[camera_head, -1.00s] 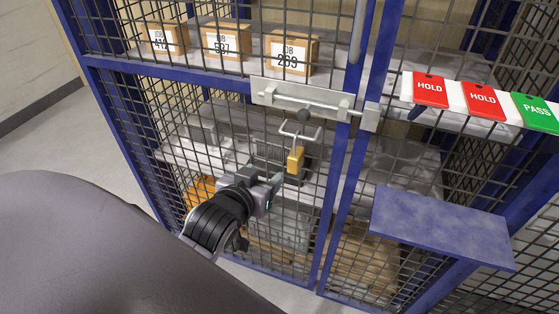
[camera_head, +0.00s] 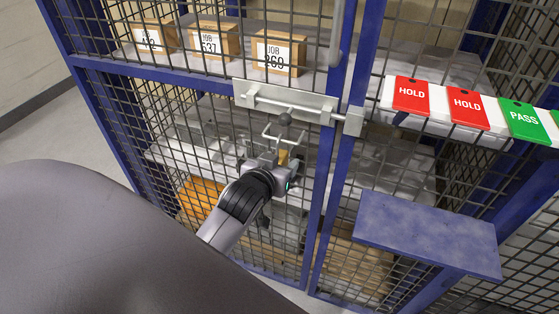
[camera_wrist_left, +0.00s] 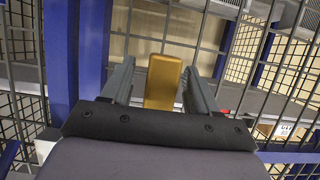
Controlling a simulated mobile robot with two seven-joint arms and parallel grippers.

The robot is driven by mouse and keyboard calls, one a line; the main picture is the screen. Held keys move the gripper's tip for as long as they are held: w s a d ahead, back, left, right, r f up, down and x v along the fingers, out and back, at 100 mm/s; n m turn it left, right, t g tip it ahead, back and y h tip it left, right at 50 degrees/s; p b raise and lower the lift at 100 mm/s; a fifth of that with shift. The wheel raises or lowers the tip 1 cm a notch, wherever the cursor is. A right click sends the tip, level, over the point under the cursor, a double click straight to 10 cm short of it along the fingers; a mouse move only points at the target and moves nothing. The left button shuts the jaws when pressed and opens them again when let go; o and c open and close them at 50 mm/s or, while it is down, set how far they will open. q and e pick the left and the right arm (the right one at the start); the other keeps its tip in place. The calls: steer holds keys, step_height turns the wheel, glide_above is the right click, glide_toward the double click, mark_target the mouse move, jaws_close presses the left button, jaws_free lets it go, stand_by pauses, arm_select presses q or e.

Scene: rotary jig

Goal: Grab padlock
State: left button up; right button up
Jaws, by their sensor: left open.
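The padlock has a brass-yellow body. In the head view only a small part of the padlock (camera_head: 283,157) shows, below the latch and behind my gripper. In the left wrist view the padlock (camera_wrist_left: 162,80) stands between the two fingers, with a gap visible on its right side. My left gripper (camera_head: 270,158) is open, with its fingers on either side of the padlock. It also shows in the left wrist view (camera_wrist_left: 160,85). The padlock's shackle is mostly hidden. My right gripper is not in view.
The padlock hangs at a grey sliding bolt (camera_head: 290,101) on the blue mesh cage door. A blue shelf (camera_head: 428,235) juts out at right. Red HOLD tags (camera_head: 411,96) and a green PASS tag (camera_head: 523,121) hang on a white rail. Boxes (camera_head: 279,53) stand behind the mesh.

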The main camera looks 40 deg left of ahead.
arm_select(q)
steer(key=shift+w+f, duration=0.1)
steer(key=shift+w, duration=0.05)
jaws_close()
